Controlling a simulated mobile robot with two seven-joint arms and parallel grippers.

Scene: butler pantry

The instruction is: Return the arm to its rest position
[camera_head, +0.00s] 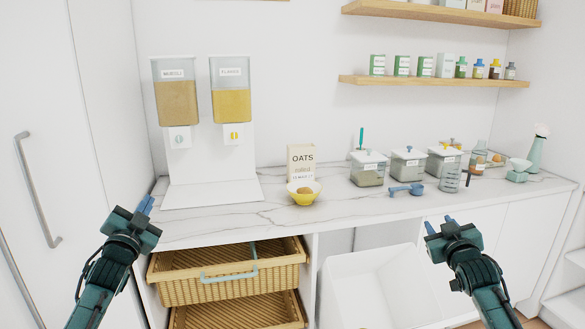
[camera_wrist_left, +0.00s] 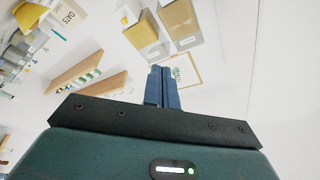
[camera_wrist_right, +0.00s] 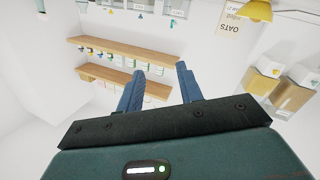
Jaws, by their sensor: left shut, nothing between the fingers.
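My left gripper (camera_head: 146,204) is at the left, in front of the counter and beside the wicker drawer. Its blue fingers (camera_wrist_left: 164,88) are together and empty in the left wrist view. My right gripper (camera_head: 440,226) is at the right, in front of the white cabinet below the counter. Its blue fingers (camera_wrist_right: 158,88) stand apart with nothing between them in the right wrist view. Both arms point up from the bottom of the head view, and neither gripper touches anything that I can see.
The marble counter (camera_head: 235,222) holds a cereal dispenser (camera_head: 205,138), an oats box (camera_head: 301,161), a yellow bowl (camera_head: 304,198), lidded canisters (camera_head: 368,172) and a blue scoop (camera_head: 406,190). Below are a pulled-out wicker drawer (camera_head: 225,287) and an open white bin (camera_head: 370,290). Shelves (camera_head: 433,82) hang above.

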